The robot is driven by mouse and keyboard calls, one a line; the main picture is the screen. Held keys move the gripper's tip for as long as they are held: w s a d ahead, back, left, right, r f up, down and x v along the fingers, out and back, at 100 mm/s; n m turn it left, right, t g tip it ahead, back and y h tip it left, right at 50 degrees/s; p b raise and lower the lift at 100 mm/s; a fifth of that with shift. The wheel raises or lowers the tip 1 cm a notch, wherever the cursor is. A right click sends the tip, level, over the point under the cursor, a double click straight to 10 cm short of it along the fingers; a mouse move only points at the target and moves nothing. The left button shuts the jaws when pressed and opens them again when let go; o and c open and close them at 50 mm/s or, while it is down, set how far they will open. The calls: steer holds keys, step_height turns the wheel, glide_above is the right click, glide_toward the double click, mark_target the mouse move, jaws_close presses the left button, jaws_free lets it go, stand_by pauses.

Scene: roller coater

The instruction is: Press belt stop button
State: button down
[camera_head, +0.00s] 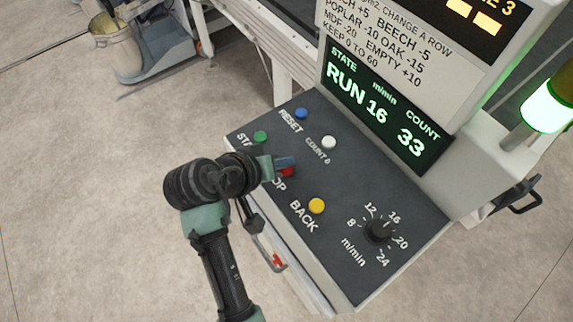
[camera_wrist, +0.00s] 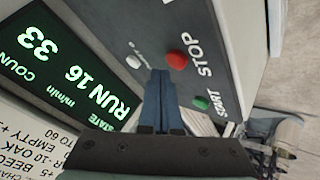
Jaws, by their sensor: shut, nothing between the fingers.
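The red STOP button (camera_head: 288,172) is on the dark sloped control panel (camera_head: 345,185), partly hidden behind my gripper (camera_head: 285,162) in the head view. In the wrist view the red button (camera_wrist: 177,59) shows whole beside the word STOP, just past my fingertips and a little to their right. My gripper (camera_wrist: 160,76) is shut and empty, its blue fingers together and pointing toward the panel. I see no contact with the button in the wrist view. The display (camera_head: 386,115) reads RUN, 16 m/min and COUNT 33.
Near STOP are the green START button (camera_head: 260,136), blue RESET button (camera_head: 301,113), white COUNT 0 button (camera_head: 328,142) and yellow BACK button (camera_head: 317,205). A black speed knob (camera_head: 378,230) is at the lower right. A stack light (camera_head: 549,106) glows green.

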mark_target(284, 173)
steer(key=shift+f, duration=0.1)
steer(key=shift+f, duration=0.3)
steer(key=shift+f+b, duration=0.3)
steer(key=shift+f, duration=0.2)
stand_by(0.5)
stand_by(0.4)
steer(key=shift+r+p, duration=0.9)
steer(key=shift+p, duration=0.05)
steer(key=shift+r, duration=0.1)
step_height(284, 173, up, 5)
steer(key=p, duration=0.5)
